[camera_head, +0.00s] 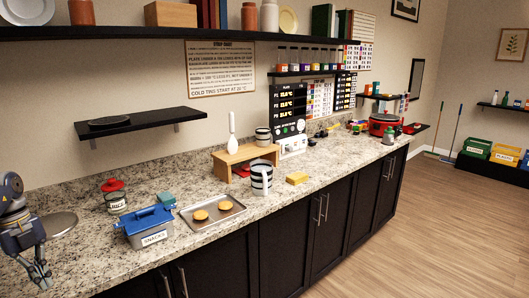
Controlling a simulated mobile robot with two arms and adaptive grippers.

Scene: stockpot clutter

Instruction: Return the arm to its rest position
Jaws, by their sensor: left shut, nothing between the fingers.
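My left gripper (40,274) hangs at the lower left, over the left end of the speckled counter (160,258). Its fingers point down and are shut with nothing between them. It is to the left of the blue-lidded snacks box (149,226), apart from it. My right gripper does not show.
A round grey plate (60,223) lies just right of my left arm. Shelves (141,122) overhang the back.

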